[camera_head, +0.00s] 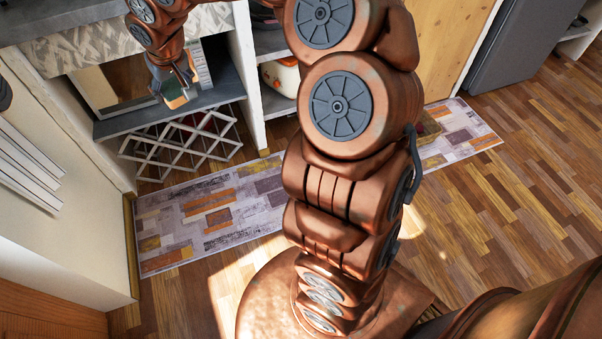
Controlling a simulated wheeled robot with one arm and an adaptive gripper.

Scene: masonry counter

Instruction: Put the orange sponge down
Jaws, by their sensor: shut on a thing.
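My gripper (176,86) is at the upper left, at the end of my copper-coloured arm, pointing down in front of the open shelf of the counter. It is shut on the orange sponge (177,102), which shows only as a small patch of orange and pale green at the fingertips. The fingers hide part of the sponge. It appears just above the grey shelf board (125,124); I cannot tell whether it touches it.
A white lattice rack (185,142) stands under the shelf. A white and orange pot (283,76) sits in the compartment to the right. A patterned rug (205,215) lies on the wooden floor.

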